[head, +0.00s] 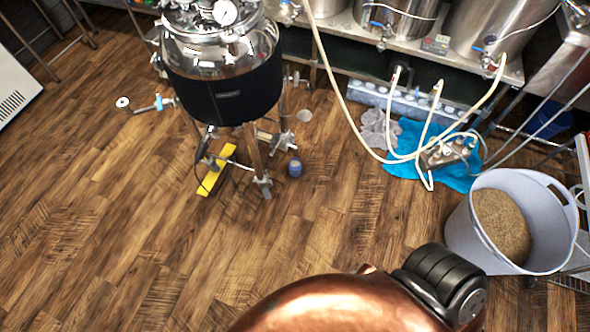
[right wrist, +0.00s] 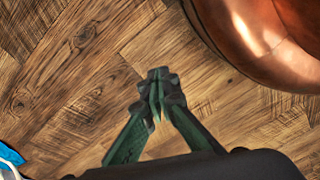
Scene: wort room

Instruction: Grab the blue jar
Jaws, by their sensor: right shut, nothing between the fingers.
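The blue jar (head: 295,167) is small and stands on the wooden floor in the head view. It is just right of the legs of a steel kettle and does not show in the right wrist view. My right gripper (right wrist: 157,90) shows in the right wrist view with its green-sided fingers together and nothing between them. Bare floor lies behind the fingertips there. My left gripper is in neither view.
A steel kettle (head: 225,85) with a black band stands on legs over a yellow bar (head: 216,170). A white bucket (head: 464,235) of grain stands at right, near a blue cloth (head: 405,167) and hoses. Open floor lies in front of the jar.

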